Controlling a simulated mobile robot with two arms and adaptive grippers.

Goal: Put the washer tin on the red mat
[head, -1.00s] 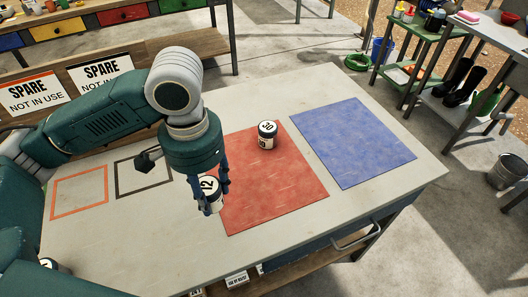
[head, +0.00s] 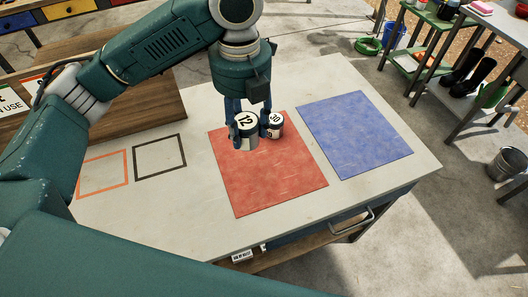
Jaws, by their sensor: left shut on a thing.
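My left gripper (head: 251,124) is shut on a small white tin with a dark band, marked 12 (head: 246,142). It holds the tin upright over the far part of the red mat (head: 268,184). I cannot tell whether the tin's base touches the mat. A similar tin marked 30 (head: 276,129) stands on the mat just right of the held tin, partly hidden by a finger. I cannot read which tin is for washers. My right gripper is not in view.
A blue mat (head: 355,135) lies bare to the right. Empty orange (head: 103,172) and black (head: 160,157) outlines mark the table's left. The near half of the red mat is clear. A drawer handle (head: 351,220) juts from the table's front.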

